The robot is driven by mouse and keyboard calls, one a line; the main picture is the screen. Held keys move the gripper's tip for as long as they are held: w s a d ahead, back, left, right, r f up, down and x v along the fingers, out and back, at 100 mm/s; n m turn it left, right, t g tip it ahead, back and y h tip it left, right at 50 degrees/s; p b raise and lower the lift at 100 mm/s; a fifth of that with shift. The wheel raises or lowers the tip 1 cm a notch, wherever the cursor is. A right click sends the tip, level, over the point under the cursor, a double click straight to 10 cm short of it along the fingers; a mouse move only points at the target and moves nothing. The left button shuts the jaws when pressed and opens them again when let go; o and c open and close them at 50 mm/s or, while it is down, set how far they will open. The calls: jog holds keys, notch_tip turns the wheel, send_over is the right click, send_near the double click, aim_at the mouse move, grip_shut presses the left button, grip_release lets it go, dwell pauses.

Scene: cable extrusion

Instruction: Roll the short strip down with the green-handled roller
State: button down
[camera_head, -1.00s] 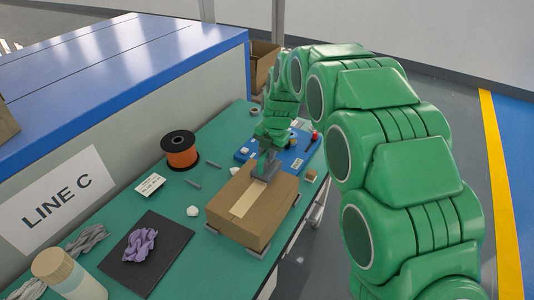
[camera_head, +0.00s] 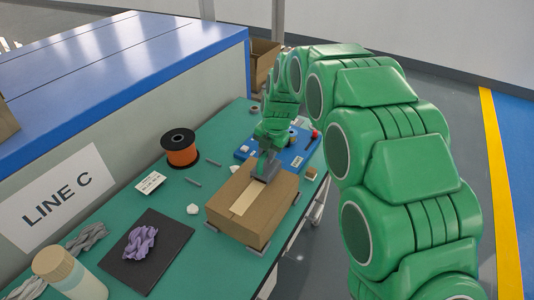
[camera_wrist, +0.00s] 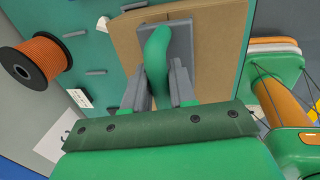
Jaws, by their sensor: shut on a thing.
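The cardboard box (camera_head: 262,218) sits on the green bench with a pale tan strip (camera_head: 245,198) lying along its top. My gripper (camera_wrist: 158,88) is shut on the green handle (camera_wrist: 157,55) of the roller. The roller's grey head (camera_head: 266,171) is at the far part of the box top, over or beside the strip's far end; I cannot tell whether it touches. The grey part also shows in the wrist view (camera_wrist: 181,45), over the box (camera_wrist: 220,55). My gripper and the roller hide part of the strip.
A blue tray (camera_head: 296,157) with small items lies just beyond the box. An orange spool (camera_head: 181,150) and a white card (camera_head: 150,183) are to the left. A dark mat (camera_head: 172,232) holds a purple twisted lump (camera_head: 140,242). The bench's edge is close right of the box.

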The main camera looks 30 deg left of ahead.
aim_at(262, 159)
jog(key=shift+s+f, duration=0.1)
jog(key=shift+s, duration=1.65)
jog(key=shift+s+r, duration=0.15)
jog(key=shift+s, duration=0.7)
jog(key=shift+s+r, duration=0.15)
jog(key=shift+s, duration=0.8)
jog(key=shift+s, duration=0.15)
jog(key=shift+s+f, duration=0.15)
jog(key=shift+s, duration=0.7)
jog(key=shift+s+f, duration=0.1)
jog(key=shift+s, duration=0.8)
jog(key=shift+s+r, duration=0.15)
jog(key=shift+s, duration=1.6)
